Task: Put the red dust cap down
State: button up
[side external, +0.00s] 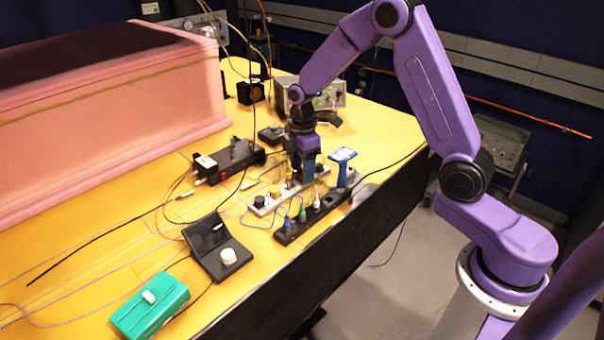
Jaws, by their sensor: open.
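My gripper (304,172) points down over the work table, just above or beside a white strip (260,208) with several small knobs and plugs. Its jaws are open. A yellow plug (289,174) stands close to the fingertips; I cannot tell whether they touch it. I cannot make out a red dust cap; it may be hidden behind the gripper or too small to see.
A black strip (298,228) with coloured plugs lies in front. A black box (229,160), a black hinged device (217,248) and a green box (150,305) lie left. Loose cables cross the yellow tabletop (90,265).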

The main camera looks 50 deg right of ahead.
grip_shut()
dwell(0.4)
